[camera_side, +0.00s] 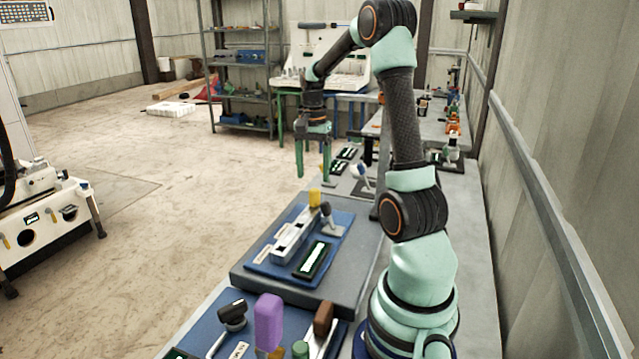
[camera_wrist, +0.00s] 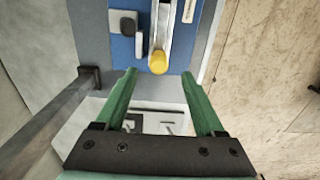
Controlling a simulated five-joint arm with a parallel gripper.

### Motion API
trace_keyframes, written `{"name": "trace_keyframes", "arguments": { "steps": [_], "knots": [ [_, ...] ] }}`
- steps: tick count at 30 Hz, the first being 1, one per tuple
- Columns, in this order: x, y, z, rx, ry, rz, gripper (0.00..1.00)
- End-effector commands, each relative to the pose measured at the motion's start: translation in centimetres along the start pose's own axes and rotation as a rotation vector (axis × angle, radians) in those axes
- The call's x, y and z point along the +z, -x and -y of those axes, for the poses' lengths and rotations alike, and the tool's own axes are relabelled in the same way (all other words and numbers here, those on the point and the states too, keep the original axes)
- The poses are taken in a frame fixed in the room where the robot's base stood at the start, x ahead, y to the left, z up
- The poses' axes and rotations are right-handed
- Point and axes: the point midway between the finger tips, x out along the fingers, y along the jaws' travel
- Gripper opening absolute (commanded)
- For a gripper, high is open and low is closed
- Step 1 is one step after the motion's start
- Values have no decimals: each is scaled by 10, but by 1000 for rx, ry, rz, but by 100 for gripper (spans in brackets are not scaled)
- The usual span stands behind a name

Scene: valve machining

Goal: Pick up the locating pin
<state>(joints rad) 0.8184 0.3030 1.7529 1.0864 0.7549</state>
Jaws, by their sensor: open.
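A yellow-capped piece (camera_side: 314,197) stands at the far end of a pale grey fixture (camera_side: 292,238) on a blue plate (camera_side: 338,222). I cannot tell for sure that it is the locating pin. The yellow cap (camera_wrist: 158,62) also shows in the wrist view, just beyond and between my fingertips. My gripper (camera_side: 313,172) is open and empty, with its green fingers pointing down. It hangs in the air beyond the fixture's far end. In the wrist view my gripper (camera_wrist: 159,76) has its two fingers well apart.
A dark-handled clamp (camera_side: 329,217) stands right beside the yellow piece. A black-framed label (camera_side: 314,260) lies on the plate. Purple (camera_side: 268,322) and brown (camera_side: 323,318) handles stand in the foreground. More labels and a clamp (camera_side: 361,177) sit farther along the bench.

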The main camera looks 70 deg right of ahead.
Motion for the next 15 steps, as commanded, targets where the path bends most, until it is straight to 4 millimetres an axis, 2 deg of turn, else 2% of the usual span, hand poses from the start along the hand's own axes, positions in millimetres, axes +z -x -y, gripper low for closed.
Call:
{"name": "trace_keyframes", "arguments": {
  "steps": [7, 15],
  "knots": [
    [0, -18, -1, 1, 2, 1, 71],
    [-3, -55, -2, 2, 3, 2, 71]
  ]
}}
